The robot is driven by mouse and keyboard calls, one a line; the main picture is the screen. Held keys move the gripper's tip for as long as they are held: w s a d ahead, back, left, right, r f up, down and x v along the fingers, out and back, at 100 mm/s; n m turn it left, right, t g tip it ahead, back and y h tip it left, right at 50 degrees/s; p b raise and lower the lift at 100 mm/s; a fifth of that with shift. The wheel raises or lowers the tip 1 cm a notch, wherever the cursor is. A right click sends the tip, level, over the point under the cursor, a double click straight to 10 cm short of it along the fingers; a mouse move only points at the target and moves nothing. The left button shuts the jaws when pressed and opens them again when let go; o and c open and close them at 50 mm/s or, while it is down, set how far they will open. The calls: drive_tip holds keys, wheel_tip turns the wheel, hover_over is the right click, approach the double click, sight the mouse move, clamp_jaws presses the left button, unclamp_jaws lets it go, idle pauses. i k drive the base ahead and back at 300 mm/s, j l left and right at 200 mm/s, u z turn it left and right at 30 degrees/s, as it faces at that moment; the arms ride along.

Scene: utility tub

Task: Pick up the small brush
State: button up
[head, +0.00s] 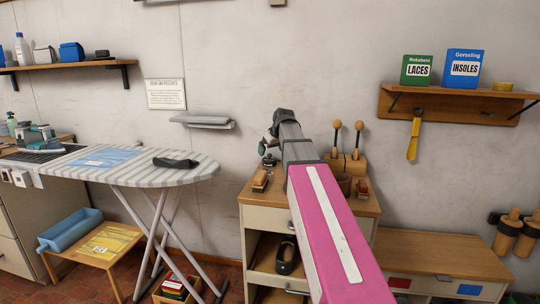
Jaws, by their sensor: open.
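A small brush with a brown wooden back (261,181) lies at the left front of the cabinet top. A second small brown brush-like item (363,188) is at the right of the same top; I cannot tell which is the task's brush. My pink and grey arm reaches up across the cabinet. My gripper (268,151) is at its far end, small and partly hidden, above and apart from the left brush in the picture. It is open, and nothing shows between its fingers.
The cabinet (256,217) also bears a small dark tin (269,160) and a wooden holder with two knobbed handles (348,163). My arm hides the middle. An ironing board (120,172) stands left. A wall shelf (455,104) with boxes hangs right.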

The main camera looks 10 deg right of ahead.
sight(362, 187)
drive_tip(key=k+l, duration=0.25)
drive_tip(key=k, duration=0.2)
drive_tip(key=k+l, duration=0.3)
drive_tip(key=k, duration=0.2)
